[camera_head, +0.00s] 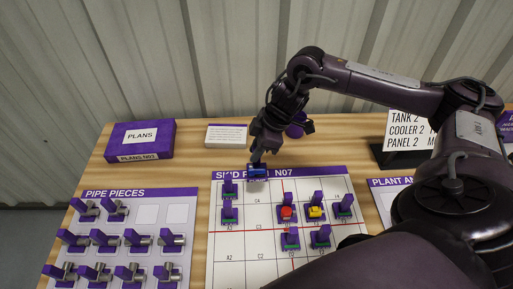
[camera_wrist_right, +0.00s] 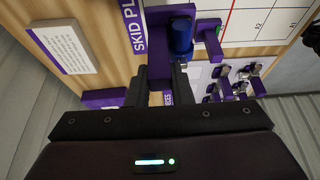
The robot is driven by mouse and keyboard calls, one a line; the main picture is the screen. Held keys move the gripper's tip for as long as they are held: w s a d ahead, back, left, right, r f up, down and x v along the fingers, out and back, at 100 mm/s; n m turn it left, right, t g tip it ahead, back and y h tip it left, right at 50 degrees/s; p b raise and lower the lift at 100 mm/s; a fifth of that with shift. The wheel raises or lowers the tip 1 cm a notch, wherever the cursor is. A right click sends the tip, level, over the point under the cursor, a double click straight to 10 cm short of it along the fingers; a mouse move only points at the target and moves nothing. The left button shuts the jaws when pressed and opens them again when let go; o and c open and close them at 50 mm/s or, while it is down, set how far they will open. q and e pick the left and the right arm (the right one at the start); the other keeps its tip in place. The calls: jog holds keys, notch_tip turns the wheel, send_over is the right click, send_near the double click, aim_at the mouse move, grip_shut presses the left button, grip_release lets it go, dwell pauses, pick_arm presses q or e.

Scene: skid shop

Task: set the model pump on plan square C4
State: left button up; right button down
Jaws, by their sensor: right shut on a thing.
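The skid plan N07 (camera_head: 222,250) lies on the wooden table, a white sheet with red lines and a purple title strip. Its square C4 (camera_head: 258,201) is below the title strip and looks bare. My right gripper (camera_head: 257,163) is shut on the model pump, a small blue piece (camera_head: 258,173) that shows over the title strip, just above C4 in the picture. In the right wrist view the blue body (camera_wrist_right: 181,38) is just beyond the fingers (camera_wrist_right: 166,80). Whether it touches the plan I cannot tell. My left gripper is not in view.
Purple pieces with green parts (camera_head: 229,214) stand left of C4. A red piece (camera_head: 286,213) and a yellow piece (camera_head: 315,212) stand to its right, with several others. The pipe pieces board (camera_head: 180,213) is at left. A PLANS box (camera_head: 140,140) and white card (camera_head: 226,136) are behind.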

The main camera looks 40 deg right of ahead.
aim_at(256, 165)
jog(key=shift+f+b, duration=1.4)
jog(key=shift+f, duration=1.25)
jog(key=shift+f+b, duration=0.45)
jog(key=shift+f, duration=0.5)
jog(key=shift+f+b, duration=0.3)
jog(key=shift+f, duration=0.55)
jog(key=shift+r, duration=0.1)
jog(key=shift+p, duration=0.4)
jog(key=shift+f+b, duration=0.4)
jog(key=shift+f, duration=0.35)
